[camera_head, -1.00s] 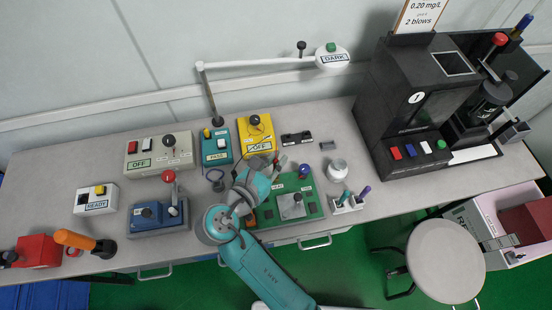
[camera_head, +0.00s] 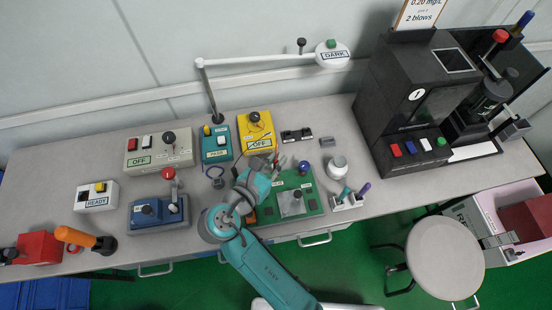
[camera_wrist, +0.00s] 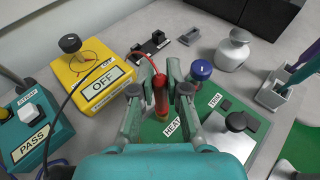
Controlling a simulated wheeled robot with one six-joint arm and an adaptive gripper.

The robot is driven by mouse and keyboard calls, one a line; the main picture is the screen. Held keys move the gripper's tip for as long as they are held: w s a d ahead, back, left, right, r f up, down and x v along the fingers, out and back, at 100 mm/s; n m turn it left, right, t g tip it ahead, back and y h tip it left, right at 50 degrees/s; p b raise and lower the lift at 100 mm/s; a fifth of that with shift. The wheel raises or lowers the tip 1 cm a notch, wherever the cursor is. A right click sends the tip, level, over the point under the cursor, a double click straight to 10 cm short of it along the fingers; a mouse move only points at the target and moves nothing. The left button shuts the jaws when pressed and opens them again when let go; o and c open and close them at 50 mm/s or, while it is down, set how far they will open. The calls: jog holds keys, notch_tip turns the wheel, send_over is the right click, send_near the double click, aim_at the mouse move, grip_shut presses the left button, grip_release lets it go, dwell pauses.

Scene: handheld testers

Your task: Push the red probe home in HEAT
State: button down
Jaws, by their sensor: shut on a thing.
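My gripper (camera_wrist: 160,98) is shut on the red probe (camera_wrist: 160,92), with one grey finger on each side. The probe stands roughly upright, and a thin red cable arcs from its top to the left. The probe is over the green board (camera_wrist: 205,108), just behind the HEAT label (camera_wrist: 172,127). A small orange-brown part shows at the probe's lower end; I cannot tell how deep the probe sits. In the head view my gripper (camera_head: 264,168) is at the left back of the green board (camera_head: 312,203), and the arm hides part of it.
A blue knob (camera_wrist: 201,70) and a dark knob on a grey plate (camera_wrist: 236,121) stand to the right on the board. The yellow OFF box (camera_wrist: 92,72) is left behind, the teal PASS box (camera_wrist: 35,130) further left. A white bottle (camera_wrist: 233,50) and pen holder (camera_wrist: 272,97) are right.

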jog(key=shift+f, duration=0.2)
jog(key=c, duration=1.1)
grip_release()
jog(key=v, duration=0.7)
jog(key=shift+s, duration=0.15)
jog(key=shift+a, duration=0.15)
